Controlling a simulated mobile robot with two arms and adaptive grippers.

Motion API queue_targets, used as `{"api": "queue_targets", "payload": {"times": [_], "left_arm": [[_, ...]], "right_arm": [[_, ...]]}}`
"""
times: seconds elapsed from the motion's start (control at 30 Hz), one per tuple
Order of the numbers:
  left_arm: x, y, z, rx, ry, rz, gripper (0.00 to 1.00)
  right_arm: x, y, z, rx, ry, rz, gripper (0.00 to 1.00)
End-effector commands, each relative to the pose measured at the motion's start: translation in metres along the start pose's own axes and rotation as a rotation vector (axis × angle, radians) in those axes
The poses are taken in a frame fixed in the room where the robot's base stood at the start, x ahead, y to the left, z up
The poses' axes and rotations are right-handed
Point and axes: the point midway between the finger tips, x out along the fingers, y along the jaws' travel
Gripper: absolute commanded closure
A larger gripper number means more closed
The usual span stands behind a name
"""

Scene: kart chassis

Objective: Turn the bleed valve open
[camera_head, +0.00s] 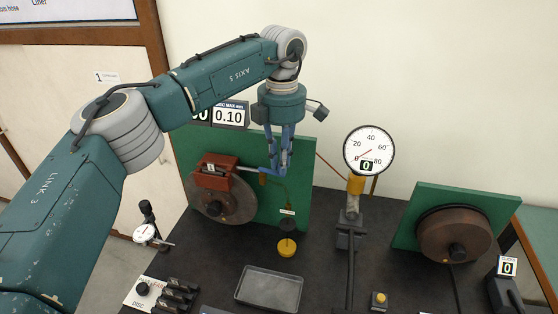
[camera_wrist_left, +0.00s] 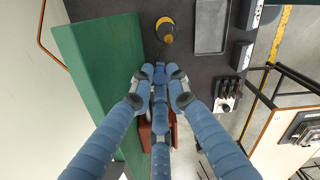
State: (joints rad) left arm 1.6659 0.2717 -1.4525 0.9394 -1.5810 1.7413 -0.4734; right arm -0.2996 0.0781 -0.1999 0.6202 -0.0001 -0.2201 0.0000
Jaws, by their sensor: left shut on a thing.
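The red brake caliper (camera_head: 214,172) sits over a brown disc (camera_head: 222,203) in front of the left green panel (camera_head: 296,180). A thin pale rod (camera_head: 247,169) runs from the caliper's right side toward my left gripper (camera_head: 276,168). My left gripper points down beside the caliper, its blue fingers closed together around the rod's end; they hide the gripped part, which I take to be the bleed valve. In the left wrist view the fingertips (camera_wrist_left: 160,72) meet close to the green panel (camera_wrist_left: 98,70), with the red caliper (camera_wrist_left: 146,135) partly hidden behind the fingers. My right gripper is not in view.
A round gauge (camera_head: 369,151) reading 0 stands to the right. An empty grey tray (camera_head: 269,289) lies at the front. A second disc (camera_head: 455,234) on a green panel is at right.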

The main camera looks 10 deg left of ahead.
Motion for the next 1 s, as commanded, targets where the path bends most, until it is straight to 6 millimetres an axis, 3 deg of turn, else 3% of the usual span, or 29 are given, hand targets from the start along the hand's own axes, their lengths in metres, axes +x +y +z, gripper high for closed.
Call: {"api": "queue_targets", "payload": {"times": [0.37,0.87,0.9,0.97,1.0], "left_arm": [[-0.001,0.0067,0.0038,-0.134,-0.002,0.002,1.0],[-0.0011,0.0077,0.0041,-0.148,-0.003,0.004,1.0],[-0.0012,0.0077,0.0041,-0.148,-0.003,0.004,0.77],[-0.0011,0.0077,0.0041,-0.148,-0.003,0.003,0.66],[-0.001,0.0075,0.004,-0.147,-0.002,0.003,0.66]], "right_arm": [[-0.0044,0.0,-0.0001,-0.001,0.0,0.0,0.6],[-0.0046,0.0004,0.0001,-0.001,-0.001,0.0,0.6],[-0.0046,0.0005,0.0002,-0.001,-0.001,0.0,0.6],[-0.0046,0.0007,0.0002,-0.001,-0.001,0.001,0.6],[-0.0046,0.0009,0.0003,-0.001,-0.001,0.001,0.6]]}}
